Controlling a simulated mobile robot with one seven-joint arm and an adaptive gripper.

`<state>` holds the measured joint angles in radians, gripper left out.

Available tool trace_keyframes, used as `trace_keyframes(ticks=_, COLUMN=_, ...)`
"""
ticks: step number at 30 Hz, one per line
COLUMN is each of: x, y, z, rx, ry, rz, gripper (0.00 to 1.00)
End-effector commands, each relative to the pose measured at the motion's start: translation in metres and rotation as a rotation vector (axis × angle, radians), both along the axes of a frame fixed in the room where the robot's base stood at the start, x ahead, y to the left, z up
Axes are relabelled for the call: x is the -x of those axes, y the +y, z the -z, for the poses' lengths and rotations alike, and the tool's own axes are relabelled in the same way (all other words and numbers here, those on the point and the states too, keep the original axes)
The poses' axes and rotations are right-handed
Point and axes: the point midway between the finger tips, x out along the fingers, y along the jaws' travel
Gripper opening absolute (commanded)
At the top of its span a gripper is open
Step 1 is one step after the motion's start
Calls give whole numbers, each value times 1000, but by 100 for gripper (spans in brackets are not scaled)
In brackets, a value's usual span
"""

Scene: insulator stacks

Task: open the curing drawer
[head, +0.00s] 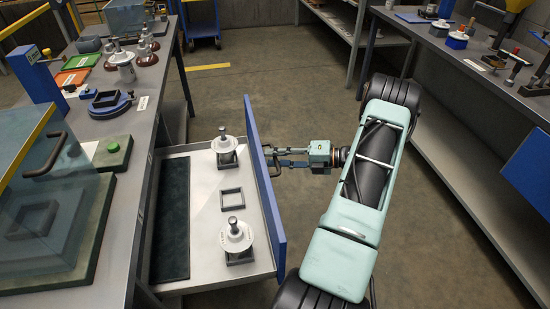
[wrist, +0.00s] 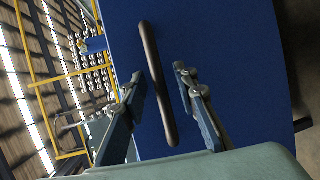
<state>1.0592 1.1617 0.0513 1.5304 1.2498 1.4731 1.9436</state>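The curing drawer (head: 205,185) stands pulled out from under the left bench in the head view, its inside exposed. Its blue front panel (head: 262,185) faces my arm and fills much of the wrist view (wrist: 225,50). A dark bar handle (wrist: 157,85) crosses the panel. My gripper (wrist: 160,80) has one finger on each side of the handle, with visible gaps, so it looks open around the bar. In the head view my gripper (head: 277,158) is at the drawer front, and the handle is partly hidden by the fingers.
Inside the drawer are two white-topped stacks (head: 237,236), a small square frame (head: 232,199) and a dark mat (head: 171,220). The left bench (head: 124,207) carries fixtures and a glass-sided box. A right bench (head: 460,75) stands behind my arm. Floor (head: 240,90) beyond the drawer is clear.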

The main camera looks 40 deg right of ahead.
Motion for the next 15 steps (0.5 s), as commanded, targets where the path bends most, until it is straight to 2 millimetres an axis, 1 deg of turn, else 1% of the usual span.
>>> trace_keyframes(ticks=5, x=14, y=-16, z=-3, rx=2, ry=0, rz=4, gripper=27)
trace_keyframes(ticks=15, x=64, y=-64, z=-16, rx=2, ry=0, rz=3, gripper=27)
